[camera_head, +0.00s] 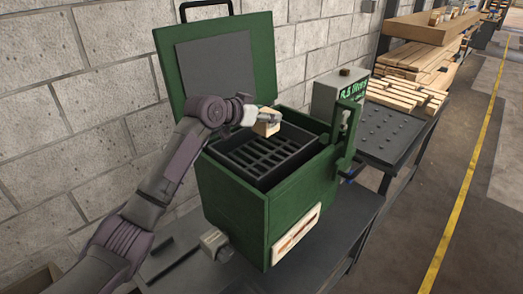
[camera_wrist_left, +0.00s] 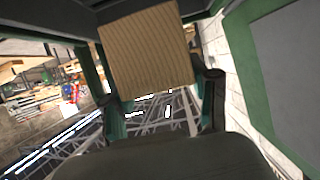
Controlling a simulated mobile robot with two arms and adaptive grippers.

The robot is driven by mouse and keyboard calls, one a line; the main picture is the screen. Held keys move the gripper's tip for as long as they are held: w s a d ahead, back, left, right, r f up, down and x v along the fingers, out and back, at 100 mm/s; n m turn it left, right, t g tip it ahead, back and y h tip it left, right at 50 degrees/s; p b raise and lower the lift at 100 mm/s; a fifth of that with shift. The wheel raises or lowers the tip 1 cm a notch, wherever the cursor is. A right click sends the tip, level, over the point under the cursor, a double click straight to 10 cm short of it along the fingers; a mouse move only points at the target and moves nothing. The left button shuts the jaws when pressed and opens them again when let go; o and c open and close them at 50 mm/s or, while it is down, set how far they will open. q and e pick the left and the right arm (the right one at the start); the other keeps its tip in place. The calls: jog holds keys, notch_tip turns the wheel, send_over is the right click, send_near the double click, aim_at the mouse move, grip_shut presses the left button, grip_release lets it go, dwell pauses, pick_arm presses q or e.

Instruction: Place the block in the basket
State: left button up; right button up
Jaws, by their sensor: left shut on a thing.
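The light wooden block (camera_head: 265,129) is held by my left gripper (camera_head: 264,116) above the black slatted basket (camera_head: 268,158). In the left wrist view the block (camera_wrist_left: 148,50) sits between the two fingers of my left gripper (camera_wrist_left: 160,92), which is shut on it. The basket lies inside an open green box (camera_head: 235,199), below its rim. The block appears over the back part of the basket; its exact height above it is hard to tell. My right gripper is not in view.
The green lid (camera_head: 219,65) stands open behind the box, close to my left wrist. A grey control box (camera_head: 328,97) and a green post (camera_head: 345,135) stand at the right. A dark table (camera_head: 395,135) and stacked planks lie further right.

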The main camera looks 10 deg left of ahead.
pick_arm(q)
jog(key=s+f, duration=0.1)
jog(key=s, duration=0.1)
jog(key=s+f+p, duration=0.1)
jog(key=s, duration=0.2)
jog(key=s+f+p, duration=0.1)
jog(key=s+f, duration=0.1)
jog(key=shift+s+a, duration=0.3)
jog(key=shift+a, duration=0.1)
jog(key=shift+s+f+p, duration=0.1)
jog(key=shift+f+p, duration=0.25)
jog(key=shift+p, duration=0.05)
notch_tip(320, 180, down, 3)
jog(key=shift+f+p, duration=0.15)
jog(key=shift+p, duration=0.45)
jog(key=shift+f, duration=0.2)
jog(key=o, duration=1.2)
jog(key=shift+f, duration=0.1)
jog(key=shift+a, duration=0.1)
